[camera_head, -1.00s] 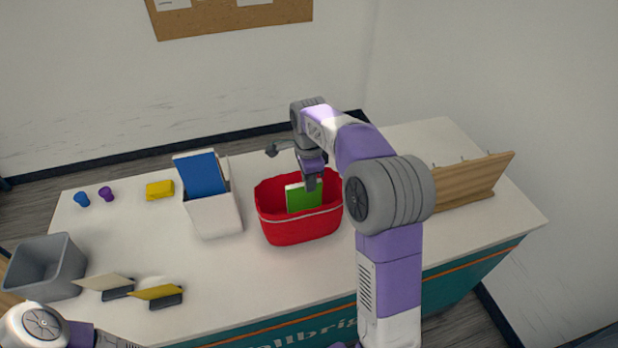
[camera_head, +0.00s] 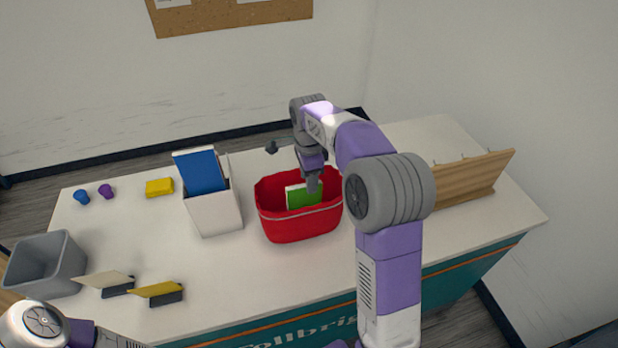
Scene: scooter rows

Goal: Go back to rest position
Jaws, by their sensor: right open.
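My right arm reaches over the table, and its gripper (camera_head: 313,184) points down over the red basket (camera_head: 300,224). The right gripper is open; its fingertips are small in the picture and overlap the green book. The green book (camera_head: 303,198) with white page edges stands inside the red basket; whether the fingers touch it I cannot tell. My left arm shows only in part at the bottom left corner, and its gripper is out of the picture.
On the white table (camera_head: 250,275) stand a white holder (camera_head: 216,213) with a blue book (camera_head: 200,171), a grey bin (camera_head: 42,268), a yellow block (camera_head: 159,187), blue (camera_head: 82,197) and purple (camera_head: 106,191) small items, two small stands and a wooden hook rack (camera_head: 470,181).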

